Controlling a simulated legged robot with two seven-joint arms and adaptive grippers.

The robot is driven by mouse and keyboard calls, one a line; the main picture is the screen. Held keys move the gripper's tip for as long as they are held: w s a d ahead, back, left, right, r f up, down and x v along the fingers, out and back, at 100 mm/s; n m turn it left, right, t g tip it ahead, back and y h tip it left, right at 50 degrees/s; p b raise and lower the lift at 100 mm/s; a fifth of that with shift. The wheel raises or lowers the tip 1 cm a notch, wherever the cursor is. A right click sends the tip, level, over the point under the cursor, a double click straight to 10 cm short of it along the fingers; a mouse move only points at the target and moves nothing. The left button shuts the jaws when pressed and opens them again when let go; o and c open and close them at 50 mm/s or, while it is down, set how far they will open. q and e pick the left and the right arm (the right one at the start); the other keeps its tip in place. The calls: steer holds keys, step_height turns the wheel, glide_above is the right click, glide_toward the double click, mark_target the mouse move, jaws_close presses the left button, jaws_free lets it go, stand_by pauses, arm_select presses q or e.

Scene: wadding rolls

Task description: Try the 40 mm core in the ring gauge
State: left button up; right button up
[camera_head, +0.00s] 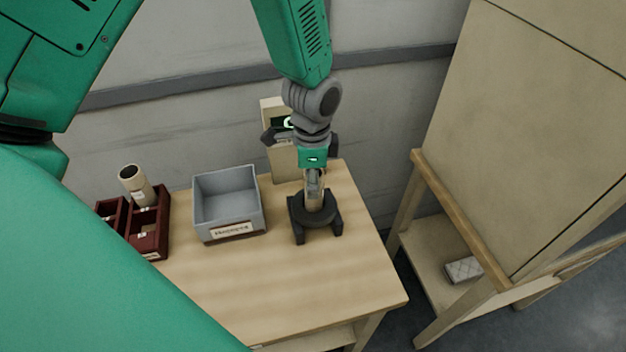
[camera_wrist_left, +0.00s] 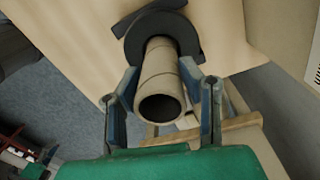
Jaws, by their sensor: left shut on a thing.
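My left gripper (camera_head: 314,178) points down over the right part of the table and is shut on a pale cardboard core (camera_head: 314,197). The left wrist view shows its fingers (camera_wrist_left: 160,72) on both sides of the core (camera_wrist_left: 160,85), whose open near end faces the camera. The dark ring gauge (camera_head: 297,207) stands on the table on short feet, directly below the gripper. Its ring (camera_wrist_left: 130,48) surrounds the core's far end in the wrist view. How deep the core sits in the ring is hidden. My right gripper is not in view.
A grey labelled bin (camera_head: 228,229) stands left of the gauge. A dark red rack (camera_head: 150,243) with an upright core (camera_head: 131,178) is farther left. A beige device (camera_head: 284,165) stands behind the gauge. The table front (camera_head: 290,290) is clear. A wooden shelf (camera_head: 455,225) stands right.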

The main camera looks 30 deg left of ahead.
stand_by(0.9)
arm_select(q)
steer(key=o, duration=1.2)
steer(key=shift+r, duration=0.1)
step_height(320, 180, up, 12)
steer(key=shift+w+a+f, duration=0.1)
steer(key=shift+w+f, duration=0.05)
